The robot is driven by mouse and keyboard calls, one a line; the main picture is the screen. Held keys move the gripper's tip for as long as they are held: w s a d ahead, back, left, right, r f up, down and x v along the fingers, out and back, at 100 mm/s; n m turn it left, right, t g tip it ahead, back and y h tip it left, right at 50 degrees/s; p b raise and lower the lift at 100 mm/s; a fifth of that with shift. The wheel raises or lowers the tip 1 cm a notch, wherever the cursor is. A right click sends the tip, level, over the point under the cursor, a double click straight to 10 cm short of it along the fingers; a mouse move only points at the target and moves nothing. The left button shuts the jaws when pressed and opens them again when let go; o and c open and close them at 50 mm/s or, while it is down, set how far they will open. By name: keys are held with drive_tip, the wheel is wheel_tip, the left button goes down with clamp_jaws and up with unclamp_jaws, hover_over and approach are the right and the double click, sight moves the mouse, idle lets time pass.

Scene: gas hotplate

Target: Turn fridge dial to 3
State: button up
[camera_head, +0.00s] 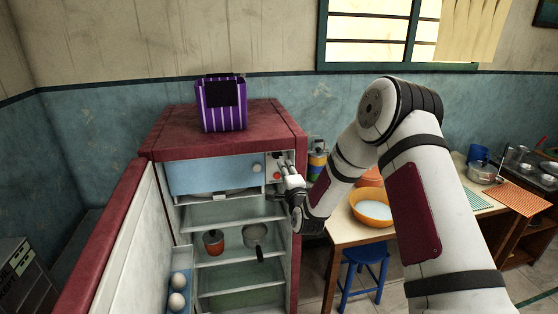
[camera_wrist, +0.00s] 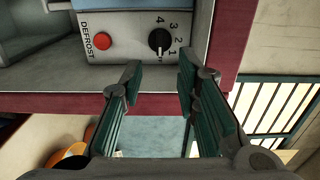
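The fridge (camera_head: 225,143) stands open, its red door (camera_head: 108,235) swung out to the left. In the wrist view the black dial (camera_wrist: 159,39) sits on a white panel (camera_wrist: 130,20) with the numbers 1 to 4 around its right side. In the head view my gripper (camera_head: 284,168) is at the panel and obscures the dial.
A purple striped box (camera_head: 220,104) stands on the fridge. Pots (camera_head: 254,236) and eggs (camera_head: 177,301) are inside it. At right, a table holds an orange bowl (camera_head: 371,207), with a blue stool (camera_head: 366,258) below. The panel sits inside the fridge's red right frame (camera_wrist: 222,60).

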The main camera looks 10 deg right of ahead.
sight(278, 157)
drive_tip(key=w, duration=0.9)
drive_tip(key=shift+w+b, duration=0.2)
drive_tip(key=shift+b, duration=0.1)
clamp_jaws()
